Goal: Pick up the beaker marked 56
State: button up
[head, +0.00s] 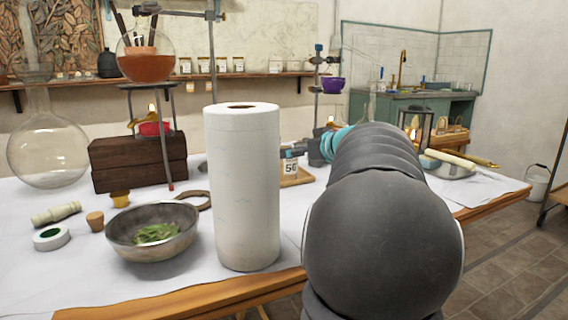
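The beaker marked 56 (291,168) stands on a small wooden board (294,181) on the white-covered table, just right of the paper roll. Its white label with the dark number faces me; the glass itself is hard to make out. My grey arm reaches over the table from the right foreground, with a teal ring near its far end. The dark end of my gripper (300,149) shows small, just above and behind the label, close to the beaker. My arm hides much of it, and I cannot tell whether its fingers touch the beaker.
A tall white paper roll (243,190) stands close left of the beaker. A metal bowl with green leaves (153,232), a cork (95,221), a tape roll (51,237), a wooden box (139,161) and a large round flask (47,150) stand further left.

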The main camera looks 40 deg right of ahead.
jog(key=shift+r+p+x, duration=0.15)
jog(key=shift+p+x, duration=0.25)
jog(key=shift+x, duration=1.05)
jog(key=shift+r+p+x, duration=0.15)
jog(key=shift+p+x, duration=0.2)
jog(key=shift+x, duration=1.15)
jog(key=c, duration=1.3)
